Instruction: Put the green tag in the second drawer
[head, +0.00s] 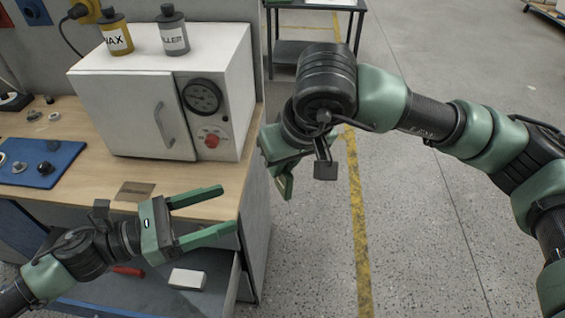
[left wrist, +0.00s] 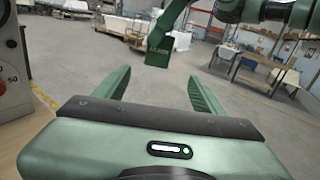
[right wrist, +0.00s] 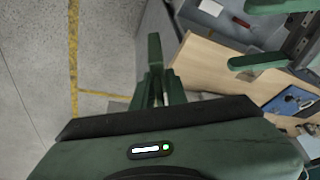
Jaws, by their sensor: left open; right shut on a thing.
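The green tag (left wrist: 158,52), with small pale lettering, hangs from my right gripper in the left wrist view. My right gripper (head: 284,182) is shut on it, beyond the bench's right end, above the floor. In the right wrist view the tag (right wrist: 154,50) shows nearly edge-on between the fingers. My left gripper (head: 228,209) is open and empty, over the bench's front right corner. Below it a grey drawer (head: 220,286) stands open, with a white box (head: 187,279) and a red-handled thing (head: 128,271) inside. I cannot tell which drawer this is.
A white oven (head: 130,105) with a gauge stands on the wooden bench (head: 225,180), two bottles on top. A blue mat (head: 40,165) with small parts lies left. The floor right of the bench is clear up to a dark table (head: 290,48) at the back.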

